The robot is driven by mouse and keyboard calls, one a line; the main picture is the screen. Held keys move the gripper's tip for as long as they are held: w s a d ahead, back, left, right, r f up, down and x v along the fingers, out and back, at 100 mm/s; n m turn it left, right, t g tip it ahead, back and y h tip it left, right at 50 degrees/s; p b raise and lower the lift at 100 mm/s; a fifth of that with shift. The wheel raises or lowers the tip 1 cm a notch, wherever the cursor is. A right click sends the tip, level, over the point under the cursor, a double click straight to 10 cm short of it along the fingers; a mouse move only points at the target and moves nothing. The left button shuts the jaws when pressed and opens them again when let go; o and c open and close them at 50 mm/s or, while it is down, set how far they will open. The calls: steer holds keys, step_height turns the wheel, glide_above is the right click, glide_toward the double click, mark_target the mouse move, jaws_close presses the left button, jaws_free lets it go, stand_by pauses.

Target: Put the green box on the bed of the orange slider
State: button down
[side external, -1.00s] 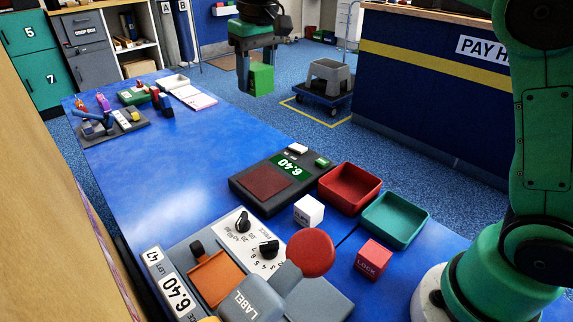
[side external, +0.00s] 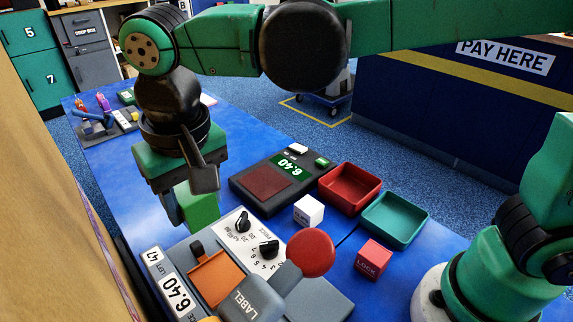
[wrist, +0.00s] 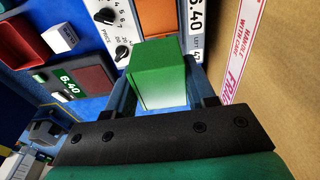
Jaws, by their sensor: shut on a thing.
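The green box (side external: 199,207) is held between the fingers of my gripper (side external: 188,208), above the blue table. It also shows in the wrist view (wrist: 159,75), with a finger on each side. The orange slider bed (side external: 216,278) is part of the grey label machine, just below and to the right of the box in the side external view. The slider (wrist: 158,18) shows at the top of the wrist view, partly hidden behind the box. The bed looks empty where it shows.
The label machine has black knobs (side external: 269,249) and a red round knob (side external: 311,252) on a lever. A scale (side external: 265,182), red tray (side external: 350,187), teal tray (side external: 395,219), white cube (side external: 308,211) and red LOCK cube (side external: 372,260) stand to the right. A cardboard wall (wrist: 275,70) is close by.

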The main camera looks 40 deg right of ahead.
mark_target(217, 276)
step_height(217, 276, down, 14)
steer(key=shift+r, duration=0.2)
stand_by(0.4)
steer(key=shift+c, duration=1.4)
jaws_free()
steer(key=shift+f, duration=0.1)
steer(key=r, duration=0.4)
steer(key=s+r, duration=0.1)
steer(key=r, duration=0.6)
steer(key=shift+s+r, duration=0.15)
steer(key=shift+r, duration=0.15)
steer(key=shift+d+r, duration=0.15)
steer(key=shift+r, duration=0.1)
steer(key=s+d+f+t, duration=0.1)
steer(key=d+t, duration=0.4)
steer(key=d, duration=1.6)
steer(key=shift+s+f+t, duration=0.15)
steer(key=shift+s+t, duration=0.05)
steer(key=shift+t, duration=0.2)
